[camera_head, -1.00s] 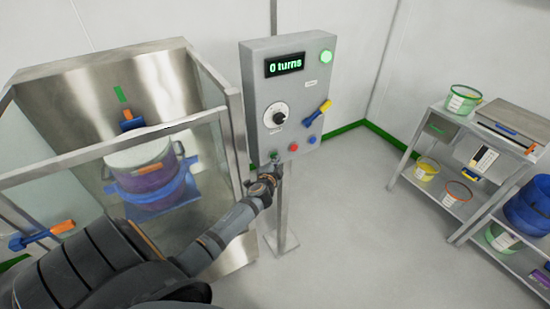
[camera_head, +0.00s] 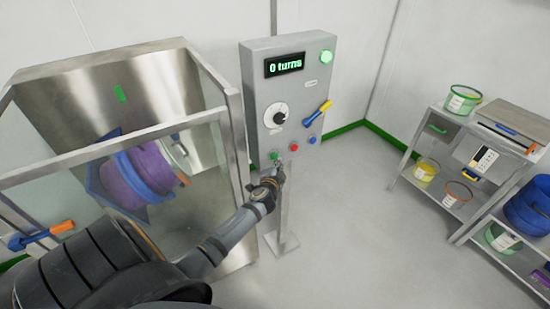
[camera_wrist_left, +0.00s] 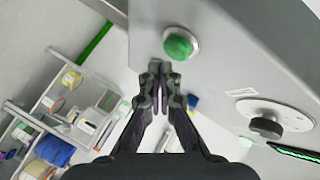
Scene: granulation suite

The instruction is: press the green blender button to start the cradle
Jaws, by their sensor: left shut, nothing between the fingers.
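The green button (camera_head: 274,156) is at the lower left of the grey control panel (camera_head: 262,91). It shows large in the left wrist view (camera_wrist_left: 180,44), just beyond my fingertips. My left gripper (camera_head: 279,172) is shut and empty, just below the button in the head view. I see a small gap between fingertips and button in the wrist view. The cradle (camera_head: 97,188) behind the clear guard is tilted on its side with a purple drum (camera_head: 148,170) in it. The display (camera_head: 285,64) reads "0 turns". My right gripper is not in view.
A red button (camera_head: 293,147) and a blue button (camera_head: 312,139) sit right of the green one. A blue-yellow lever (camera_head: 318,113) and a dial (camera_head: 276,115) are above. A shelf rack (camera_head: 408,153) with tubs stands right; the floor between is clear.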

